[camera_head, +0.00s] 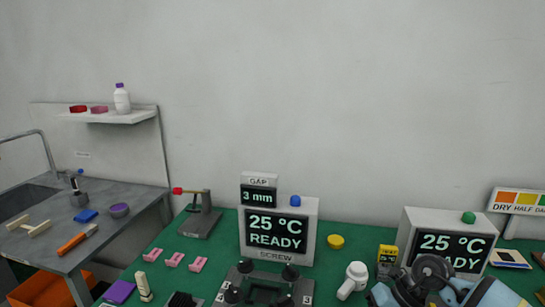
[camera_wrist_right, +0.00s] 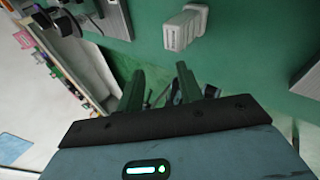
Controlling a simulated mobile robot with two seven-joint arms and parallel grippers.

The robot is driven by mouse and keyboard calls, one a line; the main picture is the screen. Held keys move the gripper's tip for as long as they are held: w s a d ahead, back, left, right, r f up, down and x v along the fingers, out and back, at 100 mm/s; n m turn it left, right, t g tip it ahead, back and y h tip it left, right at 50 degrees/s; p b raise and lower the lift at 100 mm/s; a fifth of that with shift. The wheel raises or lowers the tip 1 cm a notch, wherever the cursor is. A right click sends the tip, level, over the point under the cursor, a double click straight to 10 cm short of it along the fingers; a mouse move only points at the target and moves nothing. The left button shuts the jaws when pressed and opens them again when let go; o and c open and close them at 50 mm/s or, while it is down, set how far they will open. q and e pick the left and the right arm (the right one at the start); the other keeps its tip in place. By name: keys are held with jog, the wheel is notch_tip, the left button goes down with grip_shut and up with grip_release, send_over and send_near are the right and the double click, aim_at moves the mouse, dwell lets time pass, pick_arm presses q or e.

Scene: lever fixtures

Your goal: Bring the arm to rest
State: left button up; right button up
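My right arm (camera_head: 430,285) shows in the head view at the bottom right, its dark joint and blue-grey links in front of the right display box. My right gripper (camera_wrist_right: 160,84) shows in the right wrist view, with its two dark green fingers apart and nothing visible held between them. The fingers point over the green surface (camera_wrist_right: 235,60). A pale block-like piece (camera_wrist_right: 185,28) lies beyond the fingertips, apart from them. My left arm and gripper are not in view.
A lever fixture with a red tip (camera_head: 198,214), a left display box (camera_head: 305,218) and a grey fixture with black knobs (camera_head: 300,293) stand on the green table (camera_head: 160,243). A white handled item (camera_head: 354,279) lies near my right arm. A grey sink bench (camera_head: 145,205) stands left.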

jog(key=s+a+r+m+t+y+p, duration=0.1)
jog(key=s+a+m+t+y, duration=0.3)
jog(key=a, duration=0.3)
jog(key=s+a+m+t+y, duration=0.35)
jog(key=a+y, duration=0.25)
jog(key=a, duration=0.2)
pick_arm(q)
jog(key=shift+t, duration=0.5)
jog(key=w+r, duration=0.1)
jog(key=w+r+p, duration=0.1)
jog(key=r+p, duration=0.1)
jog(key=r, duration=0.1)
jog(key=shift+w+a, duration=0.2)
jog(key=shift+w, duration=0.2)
pick_arm(e)
jog(key=s+d+f+m+h, duration=0.4)
jog(key=s+f+m+h, duration=0.1)
jog(key=s+m, duration=0.3)
jog(key=s+d+f+m+t+h, duration=0.1)
jog(key=s+d+f+m+h, duration=0.4)
jog(key=s+f+m, duration=0.2)
jog(key=s+d+f+m+t+h, duration=0.1)
jog(key=s+d+f+m+h, duration=0.4)
jog(key=s+m, duration=0.5)
notch_tip(320, 180, down, 2)
jog(key=shift+s+d+f+m+h, duration=0.15)
jog(key=shift+m+h, duration=0.15)
jog(key=shift+m, duration=0.15)
